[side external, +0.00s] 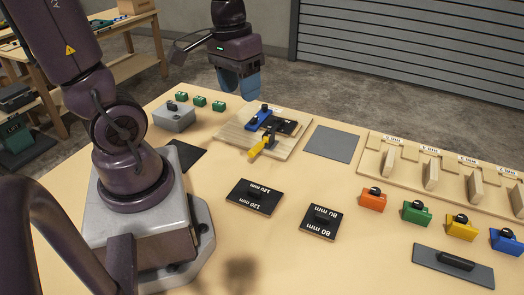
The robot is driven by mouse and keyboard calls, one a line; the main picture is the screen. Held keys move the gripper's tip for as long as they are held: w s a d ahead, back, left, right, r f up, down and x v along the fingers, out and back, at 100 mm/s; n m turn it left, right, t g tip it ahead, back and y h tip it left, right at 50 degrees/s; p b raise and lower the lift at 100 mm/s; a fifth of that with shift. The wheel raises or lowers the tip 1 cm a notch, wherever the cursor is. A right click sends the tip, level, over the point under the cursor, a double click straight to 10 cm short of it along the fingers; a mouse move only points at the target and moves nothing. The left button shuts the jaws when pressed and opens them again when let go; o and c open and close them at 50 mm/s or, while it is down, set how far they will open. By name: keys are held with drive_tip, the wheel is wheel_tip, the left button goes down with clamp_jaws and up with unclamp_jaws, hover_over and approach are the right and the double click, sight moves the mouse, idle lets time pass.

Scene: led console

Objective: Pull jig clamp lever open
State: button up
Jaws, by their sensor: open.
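The jig (230,133) is a light wooden board near the back middle of the table. A blue block (259,118) and a black part (287,127) sit on it. The clamp lever (262,147) has a yellow handle that points toward the front left of the board. My gripper (240,92) is above the back of the jig, pointing down, with blue fingers. It is open and apart from the yellow lever. The exact gap between the fingers is hard to see from this side.
Black plates marked 120 mm (254,196) and 80 mm (321,221) lie in front. Orange (373,201), green (417,213), yellow (462,228) and blue (506,241) blocks stand at right, before a wooden rack (377,141). A grey box (174,118) stands left. A grey mat (332,143) lies bare.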

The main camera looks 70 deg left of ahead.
sight(258, 146)
drive_tip(key=a+f+n+t+h, duration=0.1)
drive_tip(key=a+f+t+h, duration=0.3)
drive_tip(key=f, duration=0.4)
drive_tip(key=w+a+f+n+t+h, duration=0.1)
drive_tip(key=a+f+t+h, duration=0.3)
drive_tip(key=f, duration=0.4)
drive_tip(key=w+a+f+n+t+h, duration=0.1)
drive_tip(key=a+f+n+t+h, duration=0.1)
drive_tip(key=a+f, duration=0.4)
wheel_tip(258, 146, down, 2)
drive_tip(key=shift+f+t+h, duration=0.25)
drive_tip(key=shift+t+h, duration=0.65)
drive_tip(key=shift+h, duration=0.1)
drive_tip(key=x, duration=0.7)
drive_tip(key=shift+w+d+f, duration=0.15)
drive_tip(key=shift+f, duration=0.05)
clamp_jaws()
